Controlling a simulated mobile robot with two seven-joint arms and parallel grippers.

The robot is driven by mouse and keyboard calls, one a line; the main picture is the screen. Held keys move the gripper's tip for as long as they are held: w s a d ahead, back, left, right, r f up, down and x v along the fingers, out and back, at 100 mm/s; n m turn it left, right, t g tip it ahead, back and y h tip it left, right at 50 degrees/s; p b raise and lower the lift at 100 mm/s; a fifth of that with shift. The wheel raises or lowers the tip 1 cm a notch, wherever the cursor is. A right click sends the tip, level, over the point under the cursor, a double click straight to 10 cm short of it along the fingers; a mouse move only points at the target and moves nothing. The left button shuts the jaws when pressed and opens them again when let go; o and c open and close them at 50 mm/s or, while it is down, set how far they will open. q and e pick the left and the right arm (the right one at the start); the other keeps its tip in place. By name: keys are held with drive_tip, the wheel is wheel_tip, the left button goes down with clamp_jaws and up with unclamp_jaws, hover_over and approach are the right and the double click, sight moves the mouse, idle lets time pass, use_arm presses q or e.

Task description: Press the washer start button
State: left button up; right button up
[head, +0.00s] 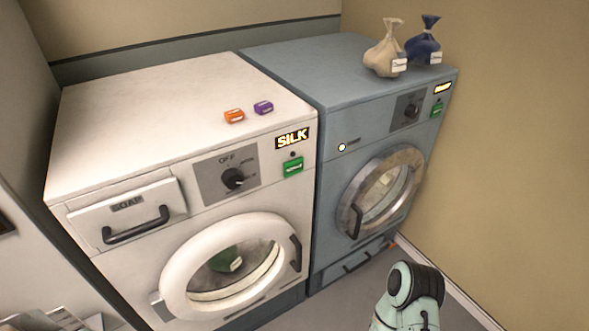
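The white washer (130,115) stands at the left, with a soap drawer (128,210) that looks shut. Its green start button (293,166) is at the upper right of the front, below a lit "SILK" sign (292,138). A dark dial (233,178) sits left of the button, under the word "OFF". The round white door (180,262) looks closed, and something green (226,260) shows behind its glass. Neither gripper is in view. Part of one of my arms shows at the bottom right, well below the button.
A blue-grey machine (330,195) stands close on the right, with a round metal-rimmed door (408,160). Two tied bags, beige (383,50) and blue (423,42), stand on it. Orange (234,116) and purple (263,108) blocks lie on the washer. Nothing covers the button.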

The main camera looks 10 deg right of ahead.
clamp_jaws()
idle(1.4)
